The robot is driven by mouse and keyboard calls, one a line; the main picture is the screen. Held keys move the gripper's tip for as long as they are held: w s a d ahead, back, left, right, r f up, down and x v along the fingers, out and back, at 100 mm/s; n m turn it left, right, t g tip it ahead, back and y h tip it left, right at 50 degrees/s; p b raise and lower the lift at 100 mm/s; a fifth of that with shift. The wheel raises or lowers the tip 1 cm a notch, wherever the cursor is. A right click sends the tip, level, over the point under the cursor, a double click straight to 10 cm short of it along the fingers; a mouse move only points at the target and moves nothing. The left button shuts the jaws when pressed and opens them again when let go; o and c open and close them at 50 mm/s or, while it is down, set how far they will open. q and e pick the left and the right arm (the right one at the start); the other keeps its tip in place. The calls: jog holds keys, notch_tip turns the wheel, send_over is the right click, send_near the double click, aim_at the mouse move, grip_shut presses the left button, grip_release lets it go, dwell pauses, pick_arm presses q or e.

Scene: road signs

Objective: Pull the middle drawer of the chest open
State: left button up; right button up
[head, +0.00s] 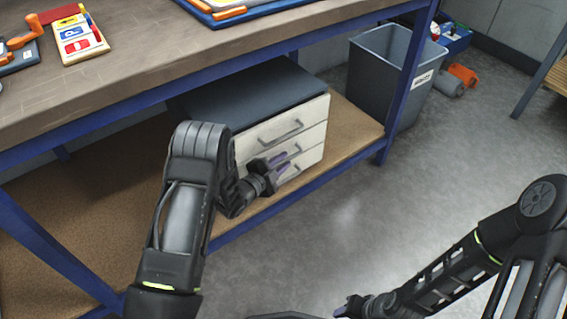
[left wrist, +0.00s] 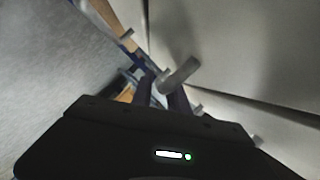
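The chest (head: 262,88) has a dark top and pale drawers, and stands on the low shelf under the workbench. Its middle drawer (head: 314,140) has a grey bar handle and looks flush with the others. My left gripper (head: 281,165) is at the front of this drawer, partly covering the handle. In the left wrist view, the grey handle (left wrist: 180,75) reaches between the two dark fingers (left wrist: 162,95). The fingers look apart, and no firm grip shows. My right gripper (head: 348,307) is at the bottom edge of the head view, away from the chest; its fingers are too small to judge.
The workbench top (head: 150,70) overhangs the chest, and a blue leg (head: 408,85) stands to its right. A grey bin (head: 385,75) is behind that leg. The floor (head: 350,215) in front of the drawers is clear.

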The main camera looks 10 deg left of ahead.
pick_arm(q)
jog(key=shift+w+d+f, duration=0.1)
jog(key=shift+w, duration=0.25)
jog(key=shift+c, duration=0.6)
grip_shut()
dwell(0.6)
